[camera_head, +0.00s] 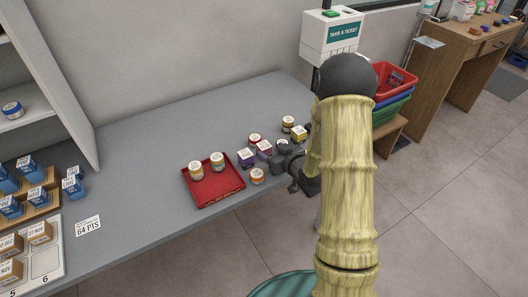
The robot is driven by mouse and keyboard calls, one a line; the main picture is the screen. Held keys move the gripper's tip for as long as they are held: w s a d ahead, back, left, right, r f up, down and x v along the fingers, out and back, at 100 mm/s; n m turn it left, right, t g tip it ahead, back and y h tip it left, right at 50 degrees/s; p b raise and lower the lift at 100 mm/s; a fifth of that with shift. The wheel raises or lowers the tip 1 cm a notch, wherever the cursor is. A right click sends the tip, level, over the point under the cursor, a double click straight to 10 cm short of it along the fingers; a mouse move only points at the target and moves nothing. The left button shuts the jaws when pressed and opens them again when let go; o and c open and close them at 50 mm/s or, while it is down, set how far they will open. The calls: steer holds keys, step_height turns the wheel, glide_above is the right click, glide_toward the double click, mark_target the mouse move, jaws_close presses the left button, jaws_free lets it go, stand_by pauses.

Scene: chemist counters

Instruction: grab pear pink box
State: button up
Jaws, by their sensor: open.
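Small boxes and jars with white-labelled tops stand on the grey counter (165,135) near my gripper (282,164). A purple-pink box (265,151) stands just left of my gripper, and a darker purple box (246,160) stands further left, beside the red tray. Their labels are too small to read, so I cannot tell which is the pear one. My gripper is dark grey and open, low at the counter's front right. I cannot tell whether a finger touches the purple-pink box. My pale yellow arm hides what lies right of it.
A red tray (213,198) holds two jars. A red-lidded jar (254,139), a yellow box (299,133) and two orange jars (288,122) (257,177) stand close by. A ticket machine (330,33) and stacked baskets (394,82) are behind. The counter's middle is clear.

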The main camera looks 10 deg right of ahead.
mark_target(265, 146)
steer(key=shift+w, duration=0.1)
steer(key=x, duration=0.5)
steer(key=shift+w, duration=0.15)
steer(key=shift+d, duration=0.1)
stand_by(0.4)
steer(key=c, duration=1.1)
